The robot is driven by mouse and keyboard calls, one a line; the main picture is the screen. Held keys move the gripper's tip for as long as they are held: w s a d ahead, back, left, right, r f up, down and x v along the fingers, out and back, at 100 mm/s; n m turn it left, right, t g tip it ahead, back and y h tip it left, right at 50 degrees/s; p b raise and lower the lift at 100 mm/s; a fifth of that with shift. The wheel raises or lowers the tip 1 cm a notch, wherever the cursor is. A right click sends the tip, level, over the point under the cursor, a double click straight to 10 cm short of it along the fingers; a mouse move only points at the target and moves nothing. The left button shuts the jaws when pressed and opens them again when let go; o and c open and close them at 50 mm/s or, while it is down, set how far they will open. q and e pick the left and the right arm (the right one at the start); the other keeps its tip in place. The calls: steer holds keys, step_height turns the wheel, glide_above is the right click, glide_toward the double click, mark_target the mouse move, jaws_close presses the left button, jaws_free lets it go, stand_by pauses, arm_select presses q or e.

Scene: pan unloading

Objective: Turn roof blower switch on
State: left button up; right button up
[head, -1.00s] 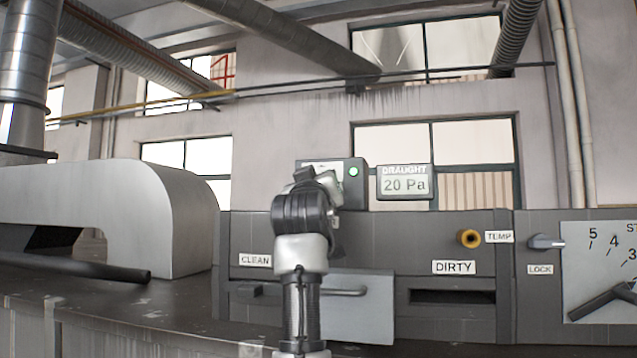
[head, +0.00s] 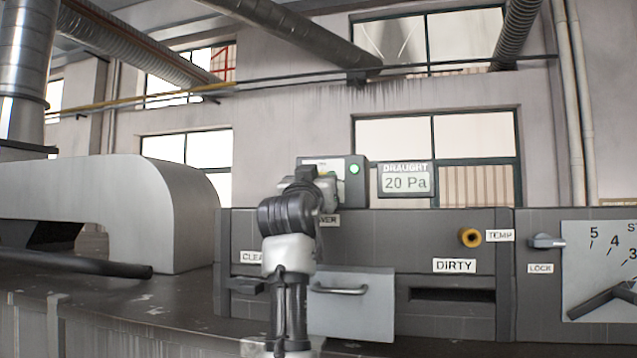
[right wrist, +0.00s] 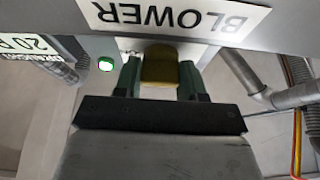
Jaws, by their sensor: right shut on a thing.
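The blower switch box (head: 356,190) stands on top of the dark oven front, with a lit green lamp (head: 354,169). In the right wrist view, which is upside down, the BLOWER label (right wrist: 175,15) and the green lamp (right wrist: 106,64) show near the yellow switch knob (right wrist: 160,68). My right gripper (right wrist: 159,82) is shut on this knob, with one finger on each side. In the head view my right arm hides the knob and most of the gripper. My left gripper is not in view.
The draught display (head: 405,181) beside the box reads 20 Pa. A rounded grey duct (head: 175,210) stands left.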

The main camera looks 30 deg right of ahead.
steer(key=shift+w+f, duration=0.1)
steer(key=shift+f, duration=0.1)
steer(key=o, duration=0.9)
steer(key=shift+r, duration=0.15)
steer(key=shift+a, duration=0.1)
steer(key=b+v, duration=0.6)
steer(key=v, duration=0.5)
steer(key=shift+b, duration=0.3)
